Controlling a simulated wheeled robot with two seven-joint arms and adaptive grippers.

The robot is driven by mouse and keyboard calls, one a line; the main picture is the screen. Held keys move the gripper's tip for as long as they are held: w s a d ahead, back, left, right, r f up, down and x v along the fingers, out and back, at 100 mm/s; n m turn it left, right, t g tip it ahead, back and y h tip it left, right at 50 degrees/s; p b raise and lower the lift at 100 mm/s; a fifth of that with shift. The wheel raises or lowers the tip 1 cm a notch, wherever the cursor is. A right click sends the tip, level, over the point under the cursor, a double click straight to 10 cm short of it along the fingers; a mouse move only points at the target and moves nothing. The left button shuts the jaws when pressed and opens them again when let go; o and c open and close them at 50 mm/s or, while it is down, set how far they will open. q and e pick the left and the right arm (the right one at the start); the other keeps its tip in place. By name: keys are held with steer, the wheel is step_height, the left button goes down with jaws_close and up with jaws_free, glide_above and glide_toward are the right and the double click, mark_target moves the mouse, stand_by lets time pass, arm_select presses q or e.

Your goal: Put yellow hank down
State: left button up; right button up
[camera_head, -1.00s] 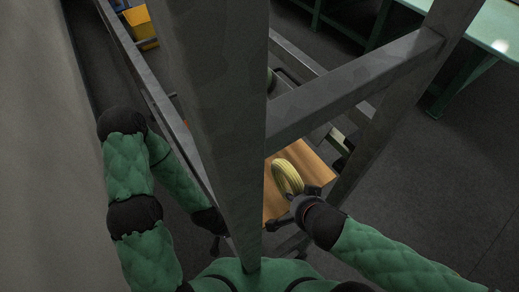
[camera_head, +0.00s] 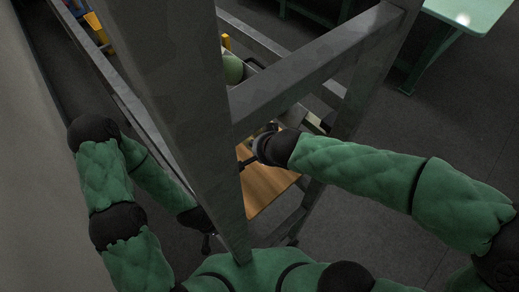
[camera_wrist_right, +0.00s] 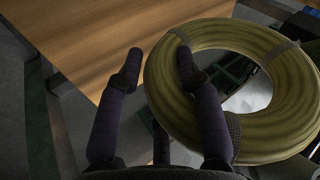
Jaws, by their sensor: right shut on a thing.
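The yellow hank (camera_wrist_right: 245,38) is a thick ring-shaped coil with pale ties, seen in the right wrist view. My right gripper (camera_wrist_right: 160,58) is shut on its left side, with one finger outside the ring and the other over it. In the head view my right gripper (camera_head: 247,160) is above the far part of a wooden board, and the hank is hidden or too dark to make out there. My left gripper (camera_head: 207,241) hangs low beside the metal post; its fingers are too small to tell their state.
The wooden board (camera_head: 266,188) looks bare; it also shows in the right wrist view (camera_wrist_right: 95,30). A thick metal post (camera_head: 185,110) and a crossbar (camera_head: 310,72) of the frame stand close to my arms. A green rounded thing (camera_head: 232,69) lies beyond the crossbar.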

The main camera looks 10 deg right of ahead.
steer(key=w+f, duration=0.1)
steer(key=f, duration=0.1)
steer(key=w+f+b, duration=0.1)
steer(key=w+f, duration=0.1)
steer(key=w+f+b, duration=0.1)
steer(key=w+f, duration=0.1)
steer(key=shift+w+d, duration=0.25)
steer(key=shift+d, duration=0.1)
steer(key=shift+w+f+b, duration=0.2)
steer(key=shift+f+b, duration=0.75)
steer(key=shift+f, duration=0.7)
steer(key=shift+f, duration=0.15)
steer(key=o, duration=1.2)
